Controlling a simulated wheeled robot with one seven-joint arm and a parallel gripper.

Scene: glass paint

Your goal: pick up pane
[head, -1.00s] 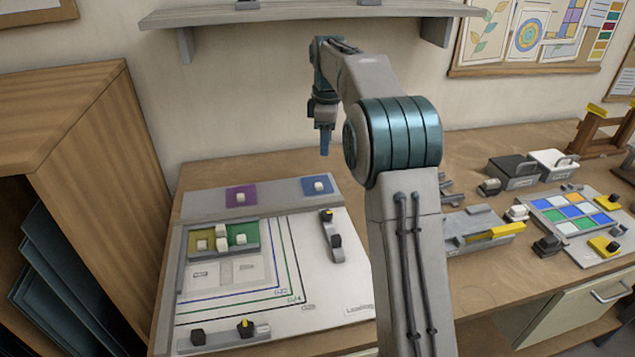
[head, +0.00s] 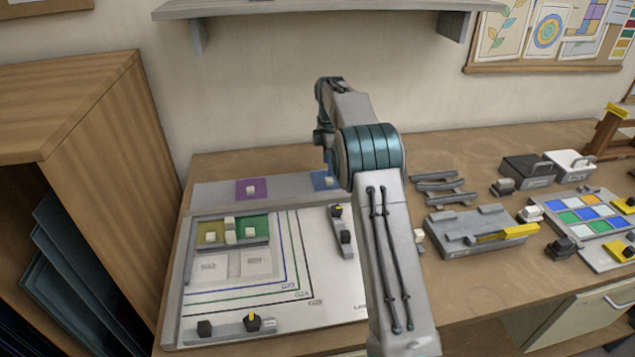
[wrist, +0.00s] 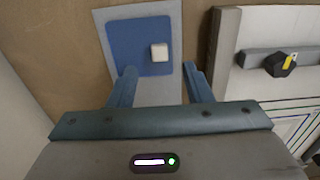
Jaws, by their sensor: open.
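A blue pane with a white knob lies on the grey strip at the back of the board; the head view shows it partly behind my arm (head: 321,183). The wrist view shows the blue pane (wrist: 135,45) just beyond my fingertips, its knob (wrist: 159,52) between the lines of the fingers. My gripper (wrist: 160,80) is open and empty.
The white board (head: 300,305) carries grey bars with dark knobs. To the right stand a grey fixture with a yellow bar (head: 505,234), a palette of coloured squares (head: 585,212) and two small boxes. A wooden cabinet (head: 110,190) stands left; a shelf (head: 300,8) hangs above.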

